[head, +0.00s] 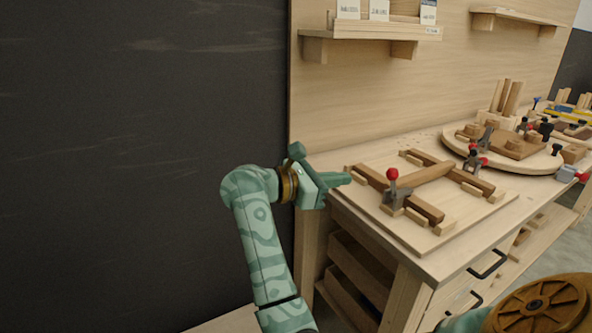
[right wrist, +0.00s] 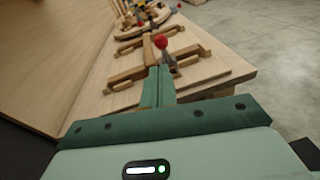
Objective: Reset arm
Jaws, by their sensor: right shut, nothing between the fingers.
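My right gripper (head: 347,178) is at the end of the green patterned arm in the head view, just off the near left corner of the workbench. Its fingers are shut with nothing between them. In the right wrist view the green fingers (right wrist: 159,72) lie together and point along the bench. The wooden frame (head: 432,175) lies on a board ahead of the gripper, with a red-knobbed clamp (head: 392,176) at its near side. The clamp also shows just beyond the fingertips in the right wrist view (right wrist: 161,42). My left gripper is not in view.
The workbench (head: 470,240) has a round board (head: 545,160) with wooden parts and clamps farther back. A shelf (head: 370,33) is on the wooden wall panel above. Drawers and lower shelves are under the bench top. A dark wall (head: 130,150) fills the left, with free room before it.

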